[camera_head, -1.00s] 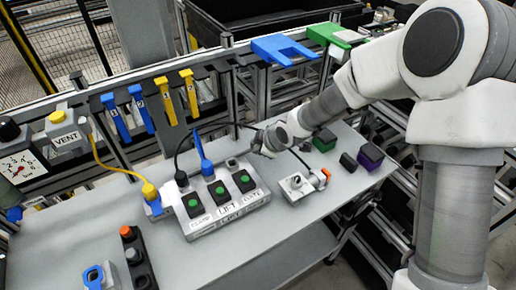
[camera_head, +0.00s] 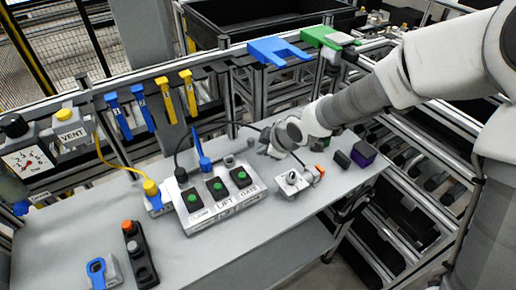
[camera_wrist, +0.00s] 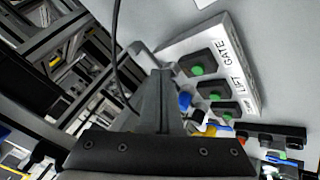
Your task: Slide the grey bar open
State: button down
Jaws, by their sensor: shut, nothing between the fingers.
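A small grey fitting (camera_head: 229,160), which looks like the grey bar, sits on the table behind the GATE end of the white control box (camera_head: 222,205). Its exact shape is too small to tell. My gripper (camera_head: 265,148) is just right of it in the head view, low over the table and apparently apart from it. In the wrist view my gripper (camera_wrist: 163,78) has its fingers together, with nothing seen between them. A grey piece (camera_wrist: 142,56) shows beside the fingers there; I cannot tell whether they touch it. The GATE, LIFT and third green buttons lie beyond.
A blue lever (camera_head: 201,150) stands upright behind the control box. A black cable arcs behind the fitting. A small knob box (camera_head: 291,182) is right of the control box, with a purple block (camera_head: 363,154) farther right.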

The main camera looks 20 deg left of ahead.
jog(key=shift+v, duration=0.9)
jog(key=shift+d, duration=0.1)
